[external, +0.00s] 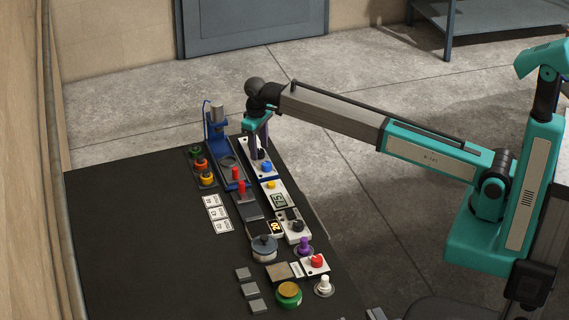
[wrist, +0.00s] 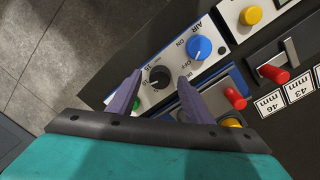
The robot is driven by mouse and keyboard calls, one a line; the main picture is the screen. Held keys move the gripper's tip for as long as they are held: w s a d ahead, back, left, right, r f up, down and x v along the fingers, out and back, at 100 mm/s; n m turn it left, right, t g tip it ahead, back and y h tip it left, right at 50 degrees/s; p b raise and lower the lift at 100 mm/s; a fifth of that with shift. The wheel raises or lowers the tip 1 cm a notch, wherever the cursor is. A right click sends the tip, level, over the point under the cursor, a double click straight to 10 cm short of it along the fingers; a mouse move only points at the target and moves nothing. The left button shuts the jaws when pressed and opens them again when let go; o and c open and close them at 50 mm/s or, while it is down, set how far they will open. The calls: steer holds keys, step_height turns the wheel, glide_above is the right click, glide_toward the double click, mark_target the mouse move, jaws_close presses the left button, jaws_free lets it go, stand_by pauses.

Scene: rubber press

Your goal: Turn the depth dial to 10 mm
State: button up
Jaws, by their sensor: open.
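The depth dial (wrist: 159,76) is a round black knob on a white panel, with small numbers around it, one reading 15. The setting of its pointer is too small to read surely. My gripper (wrist: 159,83) is open, with one grey-purple finger on each side of the dial in the wrist view. I cannot tell whether the fingers touch it. In the external view my gripper (external: 257,151) points down over the far end of the white panel (external: 257,171), mostly hiding the dial there.
A blue AIR knob (wrist: 199,48) sits beside the dial on the same panel. A green part (wrist: 136,103) shows by the left finger. Red-handled levers (external: 241,188) and a blue press (external: 215,130) stand close by. The table's left side is clear.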

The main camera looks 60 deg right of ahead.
step_height(320, 180, up, 13)
steer(key=p, duration=0.6)
steer(key=shift+a+r, duration=0.15)
steer(key=shift+a, duration=0.25)
